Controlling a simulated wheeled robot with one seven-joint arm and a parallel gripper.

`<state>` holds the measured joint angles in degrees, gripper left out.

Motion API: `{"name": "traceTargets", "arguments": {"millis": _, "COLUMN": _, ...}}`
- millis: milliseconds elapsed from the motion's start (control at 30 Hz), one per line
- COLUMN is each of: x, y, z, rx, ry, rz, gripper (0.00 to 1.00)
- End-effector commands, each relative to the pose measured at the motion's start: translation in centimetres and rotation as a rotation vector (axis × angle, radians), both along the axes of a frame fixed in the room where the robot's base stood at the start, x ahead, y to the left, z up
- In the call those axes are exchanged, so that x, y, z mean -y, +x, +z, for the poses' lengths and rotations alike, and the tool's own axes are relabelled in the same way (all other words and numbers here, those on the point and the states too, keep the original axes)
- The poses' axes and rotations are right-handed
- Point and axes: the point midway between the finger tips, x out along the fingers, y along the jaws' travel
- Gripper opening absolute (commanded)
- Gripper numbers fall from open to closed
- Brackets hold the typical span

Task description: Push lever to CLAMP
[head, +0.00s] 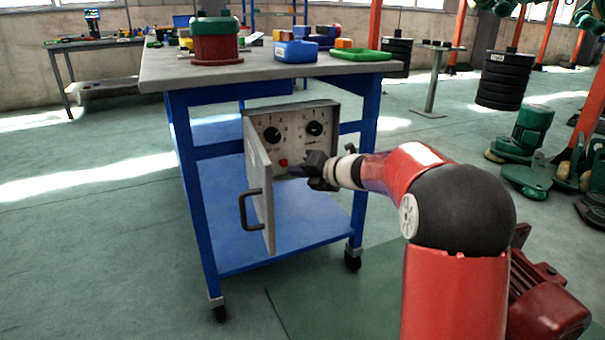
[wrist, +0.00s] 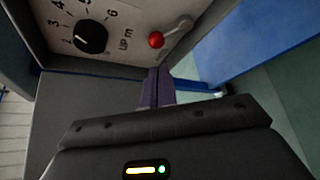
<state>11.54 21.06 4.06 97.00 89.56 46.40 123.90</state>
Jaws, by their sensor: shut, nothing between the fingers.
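The lever has a red ball knob (wrist: 156,40) on a short grey arm (wrist: 181,27), and points down-left from its pivot in the wrist view. In the head view the red knob (head: 283,162) shows low on the panel of a grey control box (head: 292,113). I cannot read a CLAMP mark in either view. My gripper (wrist: 158,76) is shut and empty, its dark fingertips just below the knob in the wrist view, seemingly apart from it. In the head view my gripper (head: 295,171) is close to the knob's right, in front of the panel.
The box's door (head: 259,190) stands open on the left, with a dark handle (head: 246,210). Two black dials (head: 271,134) sit above the lever. The box hangs under the grey top of a blue wheeled workbench (head: 160,80). Floor left of the bench is clear.

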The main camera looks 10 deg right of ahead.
Motion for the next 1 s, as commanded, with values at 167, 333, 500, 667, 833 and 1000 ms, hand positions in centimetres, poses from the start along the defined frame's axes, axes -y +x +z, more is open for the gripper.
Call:
{"name": "traceTargets", "arguments": {"millis": 167, "x": -2.1, "y": 2.2, "z": -1.2, "rx": 0.0, "ry": 0.001, "rz": 0.003, "gripper": 0.0}}
{"name": "traceTargets", "arguments": {"millis": 333, "x": -3.2, "y": 3.4, "z": -1.6, "rx": 0.0, "ry": 0.0, "rz": 0.001, "gripper": 0.0}}
{"name": "traceTargets", "arguments": {"millis": 500, "x": -3.5, "y": 3.8, "z": -1.7, "rx": 0.0, "ry": 0.001, "rz": 0.001, "gripper": 0.0}}
{"name": "traceTargets", "arguments": {"millis": 667, "x": -3.5, "y": 3.7, "z": -1.7, "rx": 0.0, "ry": 0.001, "rz": 0.001, "gripper": 0.0}}
{"name": "traceTargets", "arguments": {"millis": 833, "x": -3.5, "y": 3.7, "z": -1.6, "rx": -0.001, "ry": 0.003, "rz": 0.0, "gripper": 0.0}}
{"name": "traceTargets", "arguments": {"millis": 1000, "x": -4.1, "y": 3.8, "z": -1.4, "rx": -0.011, "ry": 0.035, "rz": 0.0, "gripper": 0.0}}
